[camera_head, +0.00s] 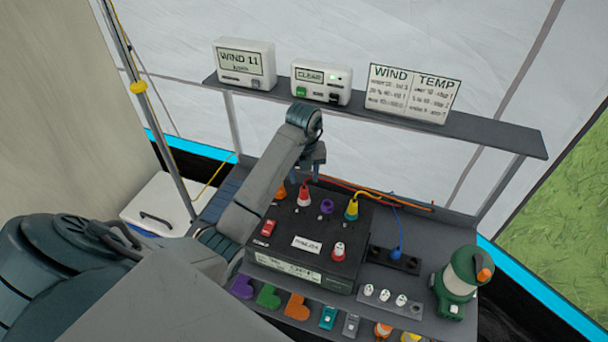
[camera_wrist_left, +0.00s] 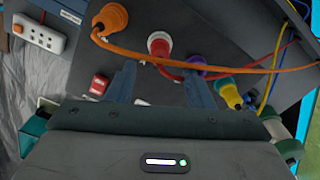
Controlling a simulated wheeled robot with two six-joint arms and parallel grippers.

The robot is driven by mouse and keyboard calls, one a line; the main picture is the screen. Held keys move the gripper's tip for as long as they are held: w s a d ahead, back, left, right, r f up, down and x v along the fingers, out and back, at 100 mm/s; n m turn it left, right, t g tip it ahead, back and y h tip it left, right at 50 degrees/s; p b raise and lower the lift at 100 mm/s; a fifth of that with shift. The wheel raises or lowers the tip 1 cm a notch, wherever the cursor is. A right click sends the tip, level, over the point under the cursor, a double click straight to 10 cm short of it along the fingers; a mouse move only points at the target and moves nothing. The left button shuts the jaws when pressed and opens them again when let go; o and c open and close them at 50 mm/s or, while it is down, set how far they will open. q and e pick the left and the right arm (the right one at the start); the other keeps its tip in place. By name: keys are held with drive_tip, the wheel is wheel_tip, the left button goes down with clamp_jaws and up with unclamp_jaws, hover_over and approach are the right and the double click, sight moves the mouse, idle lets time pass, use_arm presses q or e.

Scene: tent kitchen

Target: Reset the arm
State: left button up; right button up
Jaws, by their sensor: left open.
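My left arm comes in from the left in the head view and bends down behind the black power box (camera_head: 350,240). My left gripper (camera_head: 318,150) is over the back part of the box. In the left wrist view its two fingers (camera_wrist_left: 160,78) are apart with nothing held between them. Beyond them are an orange plug (camera_wrist_left: 112,16), a red-and-white plug (camera_wrist_left: 160,45), a purple socket (camera_wrist_left: 195,65) and a yellow plug (camera_wrist_left: 229,92). My right gripper is in neither view.
A shelf (camera_head: 490,130) with a wind display (camera_head: 245,62), a clear display (camera_head: 321,82) and a wind-temp board (camera_head: 412,93) stands behind. A green lantern (camera_head: 460,280) stands at right. Coloured pieces (camera_head: 268,296) and a white-socket strip (camera_head: 385,298) lie in front. Orange cable (camera_wrist_left: 130,52) crosses near the fingers.

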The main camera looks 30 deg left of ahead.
use_arm(q)
wheel_tip(320, 180, up, 5)
drive_tip(key=p, duration=0.3)
drive_tip(key=shift+f, duration=0.1)
drive_tip(key=shift+f, duration=0.1)
